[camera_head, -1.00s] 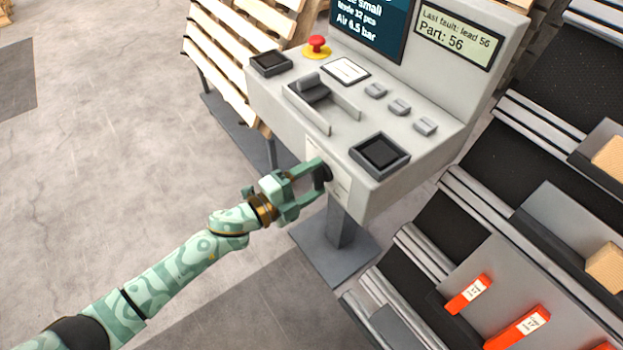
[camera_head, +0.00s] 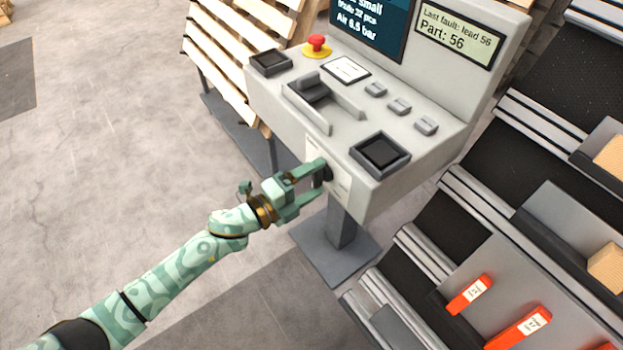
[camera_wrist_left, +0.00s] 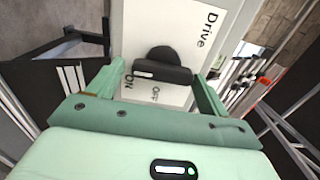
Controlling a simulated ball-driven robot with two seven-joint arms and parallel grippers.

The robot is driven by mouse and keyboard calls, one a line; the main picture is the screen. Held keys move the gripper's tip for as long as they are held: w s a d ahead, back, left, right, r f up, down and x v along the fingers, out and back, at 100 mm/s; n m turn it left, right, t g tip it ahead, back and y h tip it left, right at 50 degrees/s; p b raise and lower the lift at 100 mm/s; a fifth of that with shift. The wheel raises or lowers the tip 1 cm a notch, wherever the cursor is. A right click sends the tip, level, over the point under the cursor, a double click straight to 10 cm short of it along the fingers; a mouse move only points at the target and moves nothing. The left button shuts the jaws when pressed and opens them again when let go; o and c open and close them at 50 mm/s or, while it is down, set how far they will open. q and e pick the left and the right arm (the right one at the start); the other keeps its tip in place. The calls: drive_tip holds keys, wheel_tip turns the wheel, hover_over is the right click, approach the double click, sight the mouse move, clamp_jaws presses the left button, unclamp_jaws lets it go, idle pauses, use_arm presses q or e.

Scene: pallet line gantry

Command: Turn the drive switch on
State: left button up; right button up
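The drive switch (camera_wrist_left: 163,66) is a dark round knob with a bar handle on a white plate (camera_wrist_left: 180,25) marked Drive, ON and OFF. In the left wrist view the handle's pale mark points left, close to the word ON. My left gripper (camera_head: 326,173) is at the console's front face, and its fingers sit at both ends of the handle. In the head view the fingers partly cover the switch (camera_head: 327,174). My right gripper is out of view.
The grey console (camera_head: 350,192) carries a red stop button (camera_head: 317,43), several small buttons and two screens. Wooden pallets (camera_head: 225,60) stand behind it at left. Racks with orange-red pieces (camera_head: 518,328) stand at right.

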use_arm(q)
drive_tip(key=shift+o, duration=0.2)
drive_tip(key=shift+a, duration=0.15)
drive_tip(key=p+v, duration=0.2)
drive_tip(key=v, duration=1.4)
drive_tip(key=shift+p, duration=0.3)
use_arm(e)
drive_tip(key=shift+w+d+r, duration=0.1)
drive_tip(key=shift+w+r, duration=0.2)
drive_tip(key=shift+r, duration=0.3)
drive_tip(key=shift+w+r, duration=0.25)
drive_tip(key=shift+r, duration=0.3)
use_arm(q)
drive_tip(key=shift+s, duration=0.1)
